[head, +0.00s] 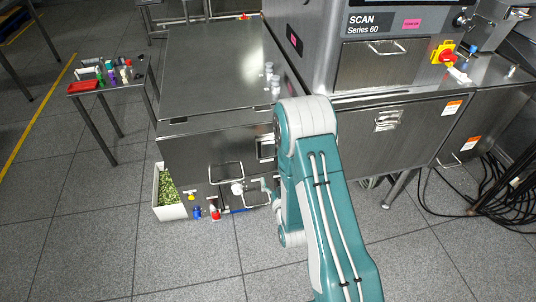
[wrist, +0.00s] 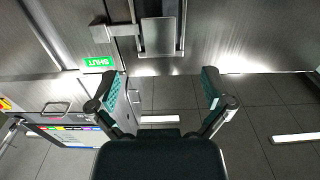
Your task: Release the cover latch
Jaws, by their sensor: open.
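My gripper (wrist: 161,90) is open and empty in the wrist view, its two teal finger pads spread apart. Beyond the fingers, near the top middle, is a metal plate in a bent bar frame (wrist: 159,36), which looks like a latch or handle. A small metal block with an arm (wrist: 101,31) sticks out to its left. A green label reading SHUT (wrist: 99,62), upside down, is below that block. No contact between fingers and metal parts shows. In the head view my teal arm hides most of the gripper; which fitting is the cover latch is not clear.
In the head view a steel cabinet (head: 215,60) has small pale pieces (head: 271,78) on top. A white planter (head: 168,197) and small coloured items (head: 214,212) stand on the floor by it. The SCAN machine (head: 385,62) is right. Black cables (head: 500,195) lie far right.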

